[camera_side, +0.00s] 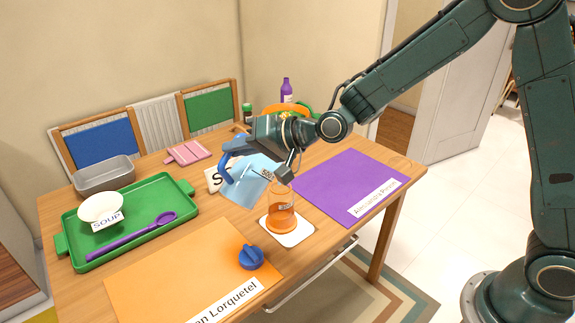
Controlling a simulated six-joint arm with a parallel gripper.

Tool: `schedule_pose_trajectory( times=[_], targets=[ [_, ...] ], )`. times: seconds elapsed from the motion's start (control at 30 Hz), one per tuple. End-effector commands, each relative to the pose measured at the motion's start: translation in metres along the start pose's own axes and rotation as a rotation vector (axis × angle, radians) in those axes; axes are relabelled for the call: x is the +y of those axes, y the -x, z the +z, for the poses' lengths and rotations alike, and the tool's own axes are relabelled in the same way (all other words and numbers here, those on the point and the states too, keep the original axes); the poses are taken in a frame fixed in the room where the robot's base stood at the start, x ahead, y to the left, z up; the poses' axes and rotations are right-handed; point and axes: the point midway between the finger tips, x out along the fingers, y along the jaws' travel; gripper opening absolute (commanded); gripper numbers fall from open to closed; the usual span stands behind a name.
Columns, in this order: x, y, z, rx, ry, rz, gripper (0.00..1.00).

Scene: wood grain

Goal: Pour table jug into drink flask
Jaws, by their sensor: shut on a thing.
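The table jug (246,187) is light blue with a darker blue handle on its left. It is held tilted above the table, its lower right side close to the flask's mouth. My gripper (283,165) is shut on the jug; the fingers partly cover it. The drink flask (281,207) is clear and stands upright on a white coaster (297,238). Orange liquid shows low in the flask. Whether a stream runs between jug and flask I cannot tell.
A blue knob-like lid (251,257) sits on the orange mat (180,275). A purple mat (345,181) lies right. A green tray (150,238) holds a white bowl (101,207) and a purple utensil (130,237). A metal pan (104,173) and purple bottle (286,91) stand behind.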

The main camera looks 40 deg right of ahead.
Motion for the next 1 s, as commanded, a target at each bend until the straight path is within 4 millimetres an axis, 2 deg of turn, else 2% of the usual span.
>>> schedule_pose_trajectory(
  times=[1.0],
  targets=[
    [0.001, 0.0026, -0.0055, 0.005, -0.046, -0.039, 0.0]
  ],
)
